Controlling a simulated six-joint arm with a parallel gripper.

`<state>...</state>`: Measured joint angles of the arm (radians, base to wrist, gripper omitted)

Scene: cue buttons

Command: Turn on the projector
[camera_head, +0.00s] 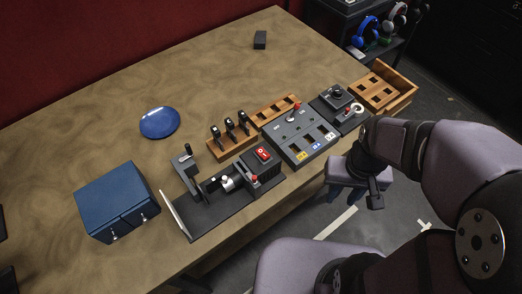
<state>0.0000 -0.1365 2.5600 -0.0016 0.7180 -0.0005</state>
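A dark device that may be the projector stands near the table's front edge. It has a dark base (212,218), a pale upright panel (175,215) at its left end and a silver cylinder (228,183). A red rocker switch (263,154) sits on a dark box at its right end. I cannot tell the switch's position. My gripper (376,200) hangs at the right, off the table's front edge and well apart from the device. Its fingers are too small and dark to tell open from shut.
A grey control panel (302,135) with a red-tipped lever, a joystick box (336,96) and wooden trays (383,88) line the front edge. Black levers (229,128) stand behind. A blue cabinet (117,202) and blue dome (159,123) are left. The table's back is mostly clear.

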